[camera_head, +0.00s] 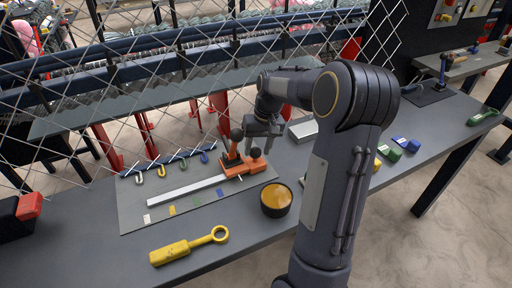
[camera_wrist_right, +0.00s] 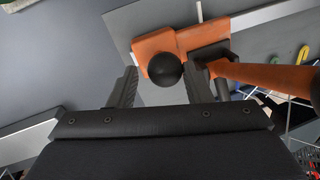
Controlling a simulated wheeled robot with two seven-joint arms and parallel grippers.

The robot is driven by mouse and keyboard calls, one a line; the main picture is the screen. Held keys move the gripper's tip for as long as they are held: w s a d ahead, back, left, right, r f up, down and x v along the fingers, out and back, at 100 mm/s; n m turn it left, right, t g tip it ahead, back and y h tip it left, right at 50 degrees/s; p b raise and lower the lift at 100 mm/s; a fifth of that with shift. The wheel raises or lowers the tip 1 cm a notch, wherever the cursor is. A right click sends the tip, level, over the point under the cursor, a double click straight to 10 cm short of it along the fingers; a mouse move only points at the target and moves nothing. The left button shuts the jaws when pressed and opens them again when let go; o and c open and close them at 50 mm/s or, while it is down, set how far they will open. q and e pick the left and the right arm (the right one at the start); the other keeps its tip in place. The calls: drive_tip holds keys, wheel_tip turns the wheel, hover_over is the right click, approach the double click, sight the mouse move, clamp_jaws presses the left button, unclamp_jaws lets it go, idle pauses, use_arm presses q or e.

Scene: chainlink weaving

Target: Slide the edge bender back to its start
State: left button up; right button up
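The edge bender (camera_head: 240,168) is an orange carriage with a black ball knob (camera_head: 256,153) and an upright orange lever. It sits at the right end of a silver rail (camera_head: 185,189) on a grey plate (camera_head: 135,215). My right gripper (camera_head: 259,142) is just above the carriage, pointing down. In the right wrist view, my right gripper (camera_wrist_right: 161,72) is open, its two fingers on either side of the black knob (camera_wrist_right: 165,69) with gaps showing. The orange carriage (camera_wrist_right: 185,38) lies beyond. My left gripper is not in view.
Small hooks (camera_head: 160,170) line the plate's back edge, with coloured marks along its front. A yellow ring-ended tool (camera_head: 185,248) lies in front. Chain-link mesh (camera_head: 130,80) rises behind the bench.

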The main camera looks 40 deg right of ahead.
drive_tip(key=shift+r, duration=0.1)
idle(0.3)
wheel_tip(320, 180, up, 8)
drive_tip(key=d, duration=0.1)
drive_tip(key=shift+s+d+f, duration=0.15)
drive_tip(key=shift+s+f, duration=0.1)
drive_tip(key=shift+s, duration=0.1)
idle(0.4)
